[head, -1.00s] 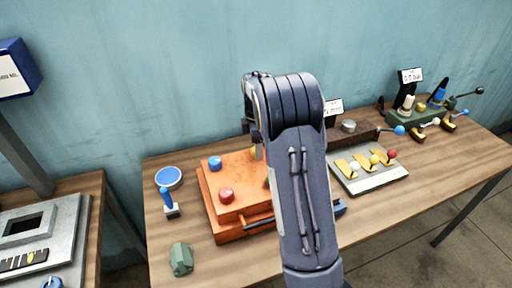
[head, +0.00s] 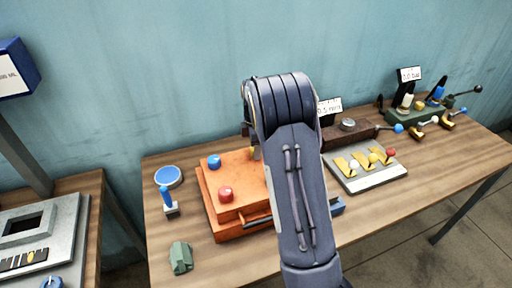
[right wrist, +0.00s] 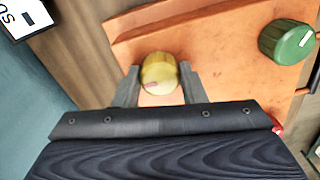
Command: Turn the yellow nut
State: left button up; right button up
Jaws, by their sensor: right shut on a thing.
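The yellow nut (right wrist: 159,73) stands on the orange box (right wrist: 225,40) in the right wrist view. It is a ribbed round knob with a small reddish mark on its face. My right gripper (right wrist: 158,86) has one finger on each side of it and is shut on it. In the head view my right arm covers much of the orange box (head: 215,188), and only a bit of the yellow nut (head: 255,153) shows beside the arm. The right fingertips are hidden there. My left gripper is not in view.
A blue knob (head: 214,162) and a red knob (head: 225,195) sit on the box. A green knob (right wrist: 287,40) is right of the nut in the wrist view. A blue-handled lever (head: 168,201) and a green block (head: 181,257) stand left. A switch plate (head: 372,180) lies right.

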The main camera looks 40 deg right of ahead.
jog(key=shift+m, duration=0.3)
jog(key=m, duration=0.5)
jog(key=shift+m, duration=0.3)
jog(key=m, duration=0.6)
jog(key=shift+p, duration=0.35)
jog(key=m, duration=0.5)
jog(key=shift+m, duration=0.4)
jog(key=m+p, duration=0.1)
jog(key=m, duration=0.5)
jog(key=o, duration=1)
